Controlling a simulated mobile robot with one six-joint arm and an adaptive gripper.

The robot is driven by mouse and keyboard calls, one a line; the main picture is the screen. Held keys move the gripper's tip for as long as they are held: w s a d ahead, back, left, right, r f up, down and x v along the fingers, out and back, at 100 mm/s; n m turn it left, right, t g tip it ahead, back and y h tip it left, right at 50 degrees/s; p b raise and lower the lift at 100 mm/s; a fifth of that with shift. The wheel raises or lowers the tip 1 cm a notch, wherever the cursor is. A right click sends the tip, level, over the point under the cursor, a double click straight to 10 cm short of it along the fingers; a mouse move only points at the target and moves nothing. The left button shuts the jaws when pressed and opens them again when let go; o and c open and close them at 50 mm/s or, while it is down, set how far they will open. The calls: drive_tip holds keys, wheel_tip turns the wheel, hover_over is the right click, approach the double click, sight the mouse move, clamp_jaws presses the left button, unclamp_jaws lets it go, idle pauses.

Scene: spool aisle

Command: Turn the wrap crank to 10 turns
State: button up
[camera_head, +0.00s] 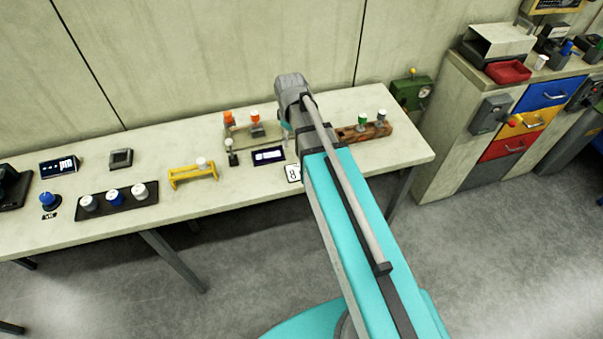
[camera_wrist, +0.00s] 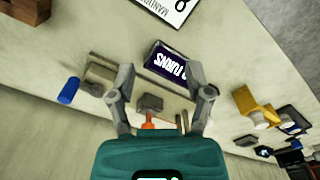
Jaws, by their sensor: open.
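The turns display (camera_head: 268,156), a dark panel with white text, lies on the bench in front of a tan fixture (camera_head: 240,138) with orange-topped parts. In the wrist view the display (camera_wrist: 172,62) reads "TURNS" upside down; its number is not clear. A blue cylinder (camera_wrist: 69,90) sticks out beside a tan block at the fixture's end; it may be the crank's grip, but I cannot tell. My gripper (camera_wrist: 160,97) is open and empty above the fixture, with a grey block (camera_wrist: 150,104) and an orange part showing between its fingers. My arm hides the fixture's right end in the head view.
A yellow bracket (camera_head: 193,173) and a black tray (camera_head: 117,200) of capped spools stand to the left. A wooden rack (camera_head: 365,132) and a green box (camera_head: 411,91) are to the right. A white card (camera_head: 293,173) lies at the front edge. Drawers stand beyond the bench.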

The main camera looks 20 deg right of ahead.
drive_tip(key=s+f+m+b, duration=0.4)
drive_tip(key=s+m, duration=0.2)
drive_tip(key=s, duration=0.4)
drive_tip(key=shift+f+m, duration=0.25)
drive_tip(key=shift+m, duration=0.15)
drive_tip(key=shift+s+d+m, duration=0.1)
drive_tip(key=shift+s+m, duration=0.2)
drive_tip(key=shift+s, duration=0.15)
idle(1.0)
